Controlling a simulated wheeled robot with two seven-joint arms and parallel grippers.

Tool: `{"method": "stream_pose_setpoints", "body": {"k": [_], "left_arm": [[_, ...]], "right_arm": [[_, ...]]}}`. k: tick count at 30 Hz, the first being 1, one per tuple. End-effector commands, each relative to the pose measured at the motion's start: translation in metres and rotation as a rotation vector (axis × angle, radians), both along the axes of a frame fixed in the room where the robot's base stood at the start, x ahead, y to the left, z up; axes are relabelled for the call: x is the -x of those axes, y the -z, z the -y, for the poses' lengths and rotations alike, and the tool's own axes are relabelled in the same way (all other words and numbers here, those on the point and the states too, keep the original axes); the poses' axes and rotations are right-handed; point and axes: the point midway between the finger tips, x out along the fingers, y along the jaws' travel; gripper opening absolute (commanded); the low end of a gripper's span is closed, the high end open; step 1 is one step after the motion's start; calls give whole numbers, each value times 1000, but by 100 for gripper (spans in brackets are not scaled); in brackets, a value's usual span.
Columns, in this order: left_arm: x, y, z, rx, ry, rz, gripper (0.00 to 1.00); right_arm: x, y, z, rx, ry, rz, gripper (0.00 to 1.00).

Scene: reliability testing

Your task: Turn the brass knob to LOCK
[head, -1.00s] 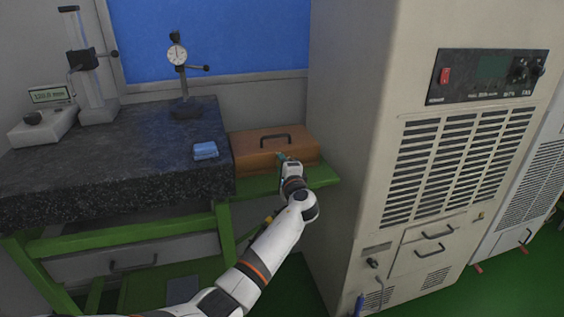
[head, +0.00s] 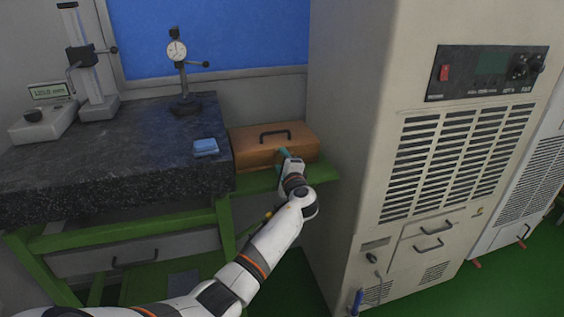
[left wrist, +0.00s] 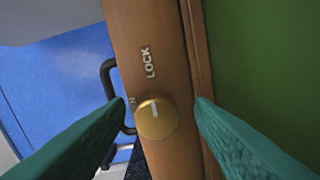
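The brass knob (left wrist: 157,118) is on the front of a wooden case (head: 250,153) with a dark handle, which stands on the green bench shelf. In the left wrist view the knob has a pale mark, and the word LOCK (left wrist: 148,62) is printed on the wood above it. Another word beside the knob is partly hidden; its end reads "EN". My left gripper (head: 285,153) is at the case front. In the left wrist view its two green fingers (left wrist: 160,102) are open, one on each side of the knob, with gaps. The knob is hidden in the head view. My right gripper is not in view.
A dark granite slab (head: 110,150) with a blue block (head: 205,147) and a dial gauge stand (head: 185,100) lies left of the case. A tall beige cabinet (head: 350,130) stands close on the right. Green bench rails (head: 130,236) run below.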

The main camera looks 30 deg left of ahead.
Motion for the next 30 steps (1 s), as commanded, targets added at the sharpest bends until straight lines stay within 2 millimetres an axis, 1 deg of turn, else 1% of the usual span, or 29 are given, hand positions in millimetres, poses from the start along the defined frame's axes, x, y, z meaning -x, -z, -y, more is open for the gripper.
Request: {"method": "stream_pose_setpoints", "body": {"k": [7, 11, 14, 18, 24, 30], "left_arm": [[0, -1, 0, 0, -1, 2, 49], [6, 0, 8, 2, 0, 4, 49], [17, 1, 21, 4, 2, 4, 49], [37, 2, 44, 4, 3, 3, 49], [62, 2, 74, 3, 2, 3, 49], [76, 0, 89, 1, 0, 2, 49]], "right_arm": [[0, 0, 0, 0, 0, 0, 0], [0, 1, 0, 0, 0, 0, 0], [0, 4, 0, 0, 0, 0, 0], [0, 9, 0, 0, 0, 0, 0], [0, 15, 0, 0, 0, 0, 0], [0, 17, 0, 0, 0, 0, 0]]}}
